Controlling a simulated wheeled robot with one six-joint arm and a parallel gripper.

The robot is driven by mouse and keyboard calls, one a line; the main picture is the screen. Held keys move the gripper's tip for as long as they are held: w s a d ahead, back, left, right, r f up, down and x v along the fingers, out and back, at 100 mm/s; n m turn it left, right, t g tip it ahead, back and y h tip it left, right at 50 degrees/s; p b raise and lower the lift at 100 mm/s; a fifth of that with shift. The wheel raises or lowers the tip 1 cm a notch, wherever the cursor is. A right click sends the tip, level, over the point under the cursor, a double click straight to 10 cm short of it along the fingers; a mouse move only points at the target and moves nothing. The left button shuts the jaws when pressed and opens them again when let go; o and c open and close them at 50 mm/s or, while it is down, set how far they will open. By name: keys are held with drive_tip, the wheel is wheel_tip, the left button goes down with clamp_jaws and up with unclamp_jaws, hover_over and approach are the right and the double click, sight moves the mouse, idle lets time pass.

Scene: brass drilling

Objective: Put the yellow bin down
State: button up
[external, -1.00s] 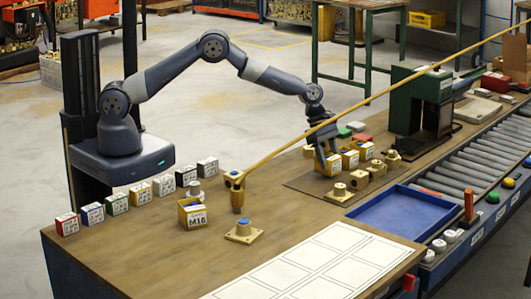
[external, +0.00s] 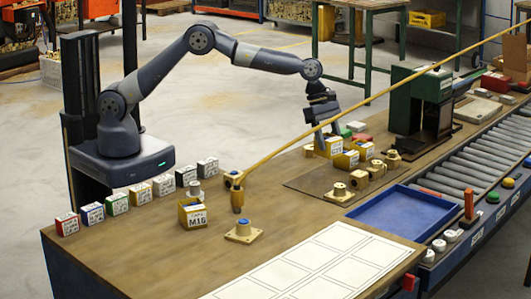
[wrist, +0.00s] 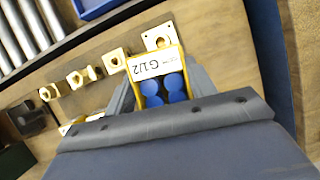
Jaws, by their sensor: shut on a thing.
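A yellow bin (external: 333,148) with a white front label is held in my gripper (external: 324,130) above the far part of the workbench. In the wrist view the same bin (wrist: 153,66) reads "G1/2" and holds several blue round pieces. My gripper (wrist: 160,88) is shut on it, one finger on each side. Two other yellow bins, one nearer (external: 346,160) and one farther right (external: 366,150), stand beside it on the dark mat. Another yellow bin (external: 193,214), labelled M16, stands on the near bench. The held bin's underside is hard to see.
Brass fittings (external: 376,168) stand on the mat (external: 305,184). A blue tray (external: 402,212) lies nearer, right of them. A yellow boom (external: 290,150) crosses the bench. A green press (external: 420,100) stands behind. A white grid sheet (external: 318,262) lies empty in front.

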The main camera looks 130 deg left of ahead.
drive_tip(key=w+d+r+m+p, duration=0.1)
drive_tip(key=w+d+r, duration=0.15)
drive_tip(key=d, duration=0.75)
drive_tip(key=w+d+r+m+h, duration=0.1)
drive_tip(key=w+d, duration=0.3)
drive_tip(key=d, duration=0.6)
drive_tip(key=w+d+r+m+p, duration=0.1)
drive_tip(key=w+d+r, duration=0.15)
drive_tip(key=d, duration=0.85)
drive_tip(key=f, duration=0.3)
drive_tip(key=f+p, duration=0.1)
drive_tip(key=f, duration=0.6)
drive_tip(key=shift+w+a+f+p, duration=0.1)
drive_tip(key=shift+w+a+p, duration=0.15)
drive_tip(key=shift+a+p, duration=0.05)
drive_tip(key=o, duration=0.5)
drive_tip(key=shift+f, duration=0.2)
drive_tip(key=o, duration=0.5)
drive_tip(key=shift+r, duration=0.1)
